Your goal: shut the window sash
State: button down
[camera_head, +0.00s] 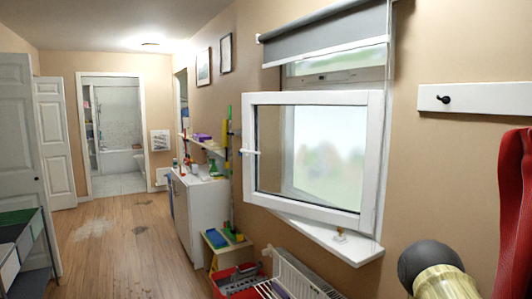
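The window sash (312,99) is a white frame around a pane. It stands open, swung out from the wall into the room, with its hinged side at the right. A white handle (249,152) sits on its left, free edge. Behind it, part of the window opening (335,76) shows below a grey roller blind (325,32). The rest of the opening is hidden or seen through the pane. My gripper is not in view; only a rounded dark and pale-gold part, seemingly of my arm, shows at the bottom right, apart from the sash.
A white sill (330,240) juts out below the sash, with a small brass-coloured object (340,235) on it. A radiator (300,275) and a red crate (232,281) stand below. Red cloth (515,215) hangs at right. The wooden floor (130,250) at left is mostly clear.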

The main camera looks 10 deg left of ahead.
aim_at(364, 221)
jog(key=u, duration=0.55)
jog(key=i, duration=0.7)
jog(key=u, duration=0.8)
jog(key=i, duration=0.9)
jog(key=z, duration=0.2)
